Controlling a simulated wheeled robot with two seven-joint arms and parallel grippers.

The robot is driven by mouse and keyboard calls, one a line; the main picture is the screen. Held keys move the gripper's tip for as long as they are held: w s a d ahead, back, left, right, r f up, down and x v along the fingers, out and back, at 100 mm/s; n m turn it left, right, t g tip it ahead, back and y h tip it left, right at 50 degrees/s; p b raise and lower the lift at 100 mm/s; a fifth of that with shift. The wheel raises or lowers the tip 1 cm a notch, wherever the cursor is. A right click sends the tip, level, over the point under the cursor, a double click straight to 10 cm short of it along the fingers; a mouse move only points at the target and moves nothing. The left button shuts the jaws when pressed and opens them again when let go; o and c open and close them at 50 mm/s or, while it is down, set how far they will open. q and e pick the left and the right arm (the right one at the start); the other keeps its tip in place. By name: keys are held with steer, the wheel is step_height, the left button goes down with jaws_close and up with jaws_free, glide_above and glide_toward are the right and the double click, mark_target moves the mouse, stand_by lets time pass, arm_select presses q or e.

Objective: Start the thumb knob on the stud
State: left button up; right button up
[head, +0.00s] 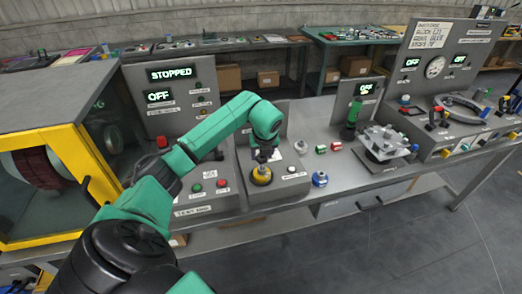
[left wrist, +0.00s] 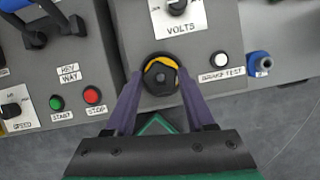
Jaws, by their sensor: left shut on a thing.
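My left gripper (head: 262,158) points down over the middle grey panel. It is shut on a round black knob (left wrist: 160,77), with one finger on each side of it in the left wrist view (left wrist: 159,80). A yellow ring (head: 261,176) shows at the knob's foot in the head view, and as an arc around its upper edge in the left wrist view. I see no stud; the knob and fingers may hide it. I cannot tell whether the knob touches the panel. My right gripper is not in view.
A white BRAKE TEST button (left wrist: 222,60) and a blue fitting (left wrist: 259,63) lie right of the knob. Green (left wrist: 57,102) and red (left wrist: 93,95) buttons sit left. A yellow-framed machine (head: 60,150) stands far left. A plate fixture (head: 385,143) stands right on the bench.

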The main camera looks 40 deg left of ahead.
arm_select(q)
steer(key=shift+n, duration=0.7)
steer(key=shift+f+b, duration=0.85)
steer(key=shift+f, duration=0.05)
stand_by(0.4)
